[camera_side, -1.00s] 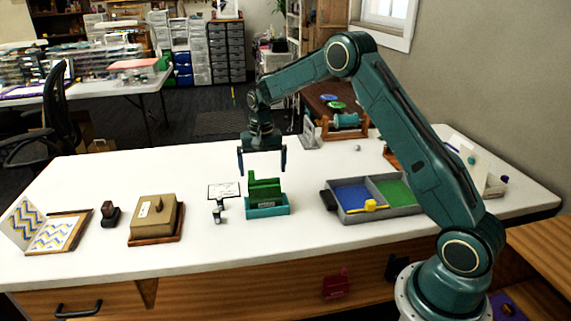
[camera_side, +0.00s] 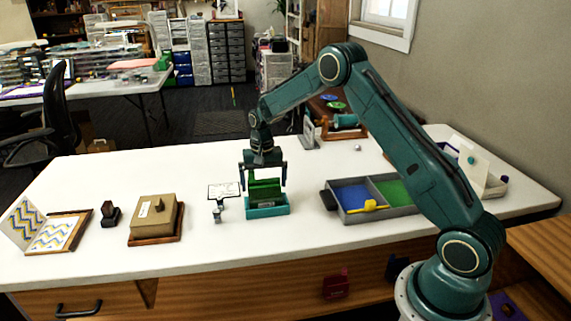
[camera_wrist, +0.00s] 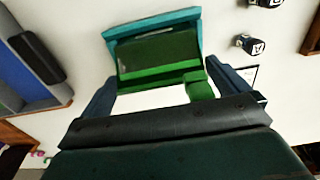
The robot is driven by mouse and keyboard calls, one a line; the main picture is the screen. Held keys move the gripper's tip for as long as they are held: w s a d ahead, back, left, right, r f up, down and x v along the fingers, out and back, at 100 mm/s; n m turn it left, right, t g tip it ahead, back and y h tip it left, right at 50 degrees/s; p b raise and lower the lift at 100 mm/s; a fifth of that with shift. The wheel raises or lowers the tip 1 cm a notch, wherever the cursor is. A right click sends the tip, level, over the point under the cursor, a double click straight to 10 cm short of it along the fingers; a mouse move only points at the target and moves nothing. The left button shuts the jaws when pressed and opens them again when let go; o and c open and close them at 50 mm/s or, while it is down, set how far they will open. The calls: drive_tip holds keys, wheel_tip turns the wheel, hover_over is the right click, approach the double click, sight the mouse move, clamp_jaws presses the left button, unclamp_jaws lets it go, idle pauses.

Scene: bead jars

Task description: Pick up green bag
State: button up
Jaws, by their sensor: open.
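The green bag (camera_side: 265,190) stands upright in a small teal tray (camera_side: 268,210) on the white table in the side view. In the wrist view the green bag (camera_wrist: 160,55) lies ahead of my gripper, with the teal tray (camera_wrist: 150,25) behind it. My gripper (camera_side: 263,182) points down right over the bag, its fingers to the left and right of the bag's upper part. The fingers are apart and do not visibly grip it. In the wrist view my gripper (camera_wrist: 175,92) has its fingers spread at both sides of the bag's near edge.
A small stand with a white card (camera_side: 223,190) is just left of the tray. A brown box (camera_side: 155,215) sits further left. A grey divided tray (camera_side: 375,215) with blue and green sections and a yellow scoop (camera_side: 368,206) is to the right.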

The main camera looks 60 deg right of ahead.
drive_tip(key=c, duration=1)
drive_tip(key=shift+r, duration=0.15)
wheel_tip(320, 180, up, 20)
idle(0.8)
